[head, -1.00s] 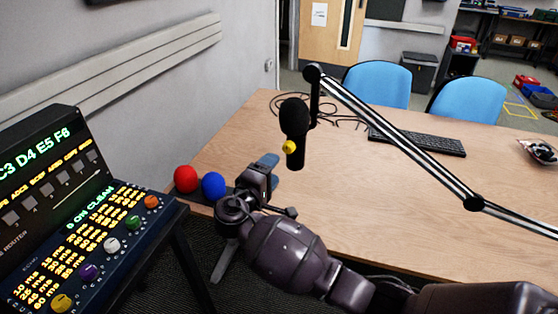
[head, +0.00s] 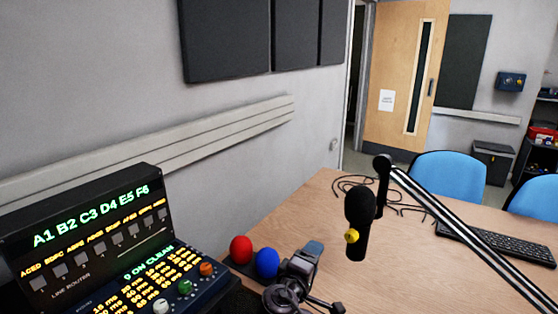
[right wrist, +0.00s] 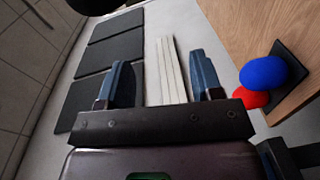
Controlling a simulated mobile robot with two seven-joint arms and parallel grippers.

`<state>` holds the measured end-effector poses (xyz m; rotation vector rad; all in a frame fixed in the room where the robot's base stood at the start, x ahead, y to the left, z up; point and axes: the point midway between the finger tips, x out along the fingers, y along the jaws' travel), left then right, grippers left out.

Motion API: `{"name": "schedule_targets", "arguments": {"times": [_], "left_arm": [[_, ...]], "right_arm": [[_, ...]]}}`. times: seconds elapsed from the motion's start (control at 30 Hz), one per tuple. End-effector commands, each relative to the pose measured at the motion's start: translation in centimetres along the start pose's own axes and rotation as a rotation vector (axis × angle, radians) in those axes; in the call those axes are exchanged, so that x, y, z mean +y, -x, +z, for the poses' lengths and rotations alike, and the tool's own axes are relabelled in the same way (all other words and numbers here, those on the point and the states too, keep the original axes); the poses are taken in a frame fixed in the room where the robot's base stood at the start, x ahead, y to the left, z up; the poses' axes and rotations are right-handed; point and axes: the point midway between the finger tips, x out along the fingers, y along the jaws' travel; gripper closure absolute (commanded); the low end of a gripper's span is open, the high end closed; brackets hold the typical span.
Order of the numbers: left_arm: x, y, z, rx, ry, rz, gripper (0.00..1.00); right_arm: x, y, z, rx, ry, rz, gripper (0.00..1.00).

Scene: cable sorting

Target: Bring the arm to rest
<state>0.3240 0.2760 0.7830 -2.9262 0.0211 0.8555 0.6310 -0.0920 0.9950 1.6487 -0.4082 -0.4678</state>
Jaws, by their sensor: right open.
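My right gripper (head: 314,252) is at the lower middle of the head view, by the table's near left edge, to the right of the red ball (head: 241,250) and the blue ball (head: 267,263). In the right wrist view my right gripper (right wrist: 162,80) has its two blue-grey fingers wide apart, with nothing between them. The blue ball (right wrist: 264,73) and the red ball (right wrist: 250,98) show to the right of the fingers, apart from them. Most of my right arm is below the head view. My left gripper is not in view.
A black microphone (head: 360,215) on a boom arm (head: 460,232) hangs over the wooden table (head: 400,285). A lit line router console (head: 95,235) stands at left. Cables (head: 352,185) and a keyboard (head: 498,243) lie on the table. Blue chairs (head: 450,176) stand behind.

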Motion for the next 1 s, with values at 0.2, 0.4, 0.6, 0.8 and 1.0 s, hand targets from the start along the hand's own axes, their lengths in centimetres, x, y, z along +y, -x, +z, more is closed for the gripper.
{"name": "schedule_targets", "arguments": {"times": [0.2, 0.4, 0.6, 0.8, 1.0], "left_arm": [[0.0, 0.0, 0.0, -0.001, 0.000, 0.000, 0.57], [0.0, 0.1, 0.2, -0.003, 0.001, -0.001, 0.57], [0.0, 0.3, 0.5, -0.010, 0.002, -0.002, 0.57], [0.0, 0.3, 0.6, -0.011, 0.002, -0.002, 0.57], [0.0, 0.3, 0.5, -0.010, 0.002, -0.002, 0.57]], "right_arm": [[-0.4, 0.2, -2.9, 0.294, -0.253, -0.217, 0.40], [-3.6, 1.7, 0.0, 0.456, -0.565, -0.448, 0.40], [-6.5, 3.5, 6.1, 0.487, -0.863, -0.588, 0.40], [-9.1, 5.4, 13.9, 0.423, -1.081, -0.648, 0.40], [-12.4, 8.2, 22.5, 0.279, -1.187, -0.679, 0.40]]}}
